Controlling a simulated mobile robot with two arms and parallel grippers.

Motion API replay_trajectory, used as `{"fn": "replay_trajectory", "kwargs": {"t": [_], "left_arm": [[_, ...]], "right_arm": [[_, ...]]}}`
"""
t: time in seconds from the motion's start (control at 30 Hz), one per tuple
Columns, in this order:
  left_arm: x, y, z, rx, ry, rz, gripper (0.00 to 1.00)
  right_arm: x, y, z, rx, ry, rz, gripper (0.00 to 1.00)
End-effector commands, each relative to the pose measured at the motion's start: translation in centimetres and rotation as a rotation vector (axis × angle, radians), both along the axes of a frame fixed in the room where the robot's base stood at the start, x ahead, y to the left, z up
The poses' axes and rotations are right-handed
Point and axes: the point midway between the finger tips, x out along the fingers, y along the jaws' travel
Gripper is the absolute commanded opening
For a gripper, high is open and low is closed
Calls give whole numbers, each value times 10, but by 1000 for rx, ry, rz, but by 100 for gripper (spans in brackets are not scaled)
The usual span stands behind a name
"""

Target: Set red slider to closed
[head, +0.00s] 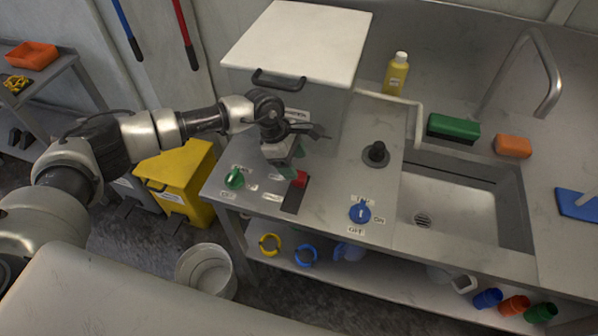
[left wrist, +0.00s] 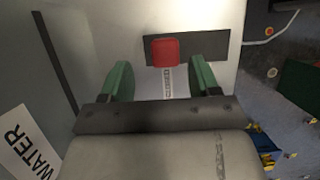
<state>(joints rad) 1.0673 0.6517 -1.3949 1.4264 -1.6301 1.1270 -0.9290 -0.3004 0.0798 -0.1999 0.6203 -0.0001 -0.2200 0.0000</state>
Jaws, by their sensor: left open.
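The red slider (head: 300,179) is a small red knob on a dark track on the steel counter, in front of the white-lidded box. In the head view it sits near the far end of the track (head: 291,199). In the left wrist view the red slider (left wrist: 165,52) lies on the dark track (left wrist: 208,48), toward its left end, with a label below it. My left gripper (head: 288,170) is open, its green fingers pointing down by the slider. In the left wrist view the left gripper's fingertips (left wrist: 160,75) flank the knob's line with gaps on both sides. Contact cannot be told.
A green knob (head: 234,179) and a blue knob (head: 360,211) flank the track on the counter. The box (head: 297,40) with a black handle stands just behind my gripper. A black knob (head: 376,153) and a sink (head: 450,208) are to the right.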

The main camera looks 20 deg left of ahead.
Motion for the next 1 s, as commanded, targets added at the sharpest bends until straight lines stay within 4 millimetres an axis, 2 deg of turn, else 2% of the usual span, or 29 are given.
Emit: {"fn": "replay_trajectory", "kwargs": {"t": [0.2, 0.4, 0.9, 1.0], "left_arm": [[1, 17, 37, 0, -4, 1, 62], [2, 24, 56, 0, -2, 0, 62], [2, 25, 59, 0, -1, 0, 62], [0, 20, 58, -18, 1, 1, 62]], "right_arm": [[0, 0, -15, 0, 0, 0, 62], [0, 0, -19, 0, 1, 0, 62], [0, 0, -18, 0, 1, 0, 62], [0, 0, -19, 0, 1, 0, 62]]}}
